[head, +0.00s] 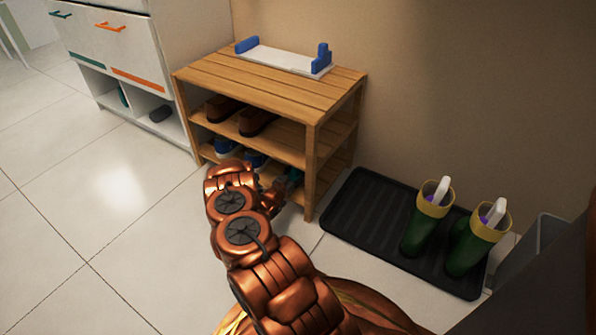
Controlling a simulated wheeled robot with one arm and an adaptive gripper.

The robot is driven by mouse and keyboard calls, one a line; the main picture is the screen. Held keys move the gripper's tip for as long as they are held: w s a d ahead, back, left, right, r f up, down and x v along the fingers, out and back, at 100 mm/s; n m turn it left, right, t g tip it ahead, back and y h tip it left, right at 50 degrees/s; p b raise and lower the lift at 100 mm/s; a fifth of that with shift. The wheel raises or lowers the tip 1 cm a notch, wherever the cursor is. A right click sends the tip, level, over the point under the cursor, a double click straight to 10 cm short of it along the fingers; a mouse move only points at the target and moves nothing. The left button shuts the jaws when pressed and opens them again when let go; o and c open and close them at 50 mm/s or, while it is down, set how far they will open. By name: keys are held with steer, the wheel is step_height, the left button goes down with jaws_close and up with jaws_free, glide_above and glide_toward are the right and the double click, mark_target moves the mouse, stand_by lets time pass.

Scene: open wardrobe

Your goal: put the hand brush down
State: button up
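I cannot make out a hand brush in the head view; if it is near my gripper, the arm hides it or it is too small to tell. My gripper (279,194) is in front of the lower part of the wooden shoe rack (305,90). My copper-coloured arm covers much of it, and I cannot see whether the fingers are open or shut. A small teal thing (294,176) shows just behind the gripper, at the rack's lower level; I cannot tell what it is.
A white board with blue end pieces (285,60) lies on the rack top. Brown shoes (255,122) and blue shoes (225,147) fill the shelves. Green boots (428,225) stand on a black tray (368,212) at right. A white cabinet (115,50) stands left. The left floor is clear.

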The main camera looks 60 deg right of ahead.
steer(key=o, duration=1.4)
steer(key=shift+c, duration=0.2)
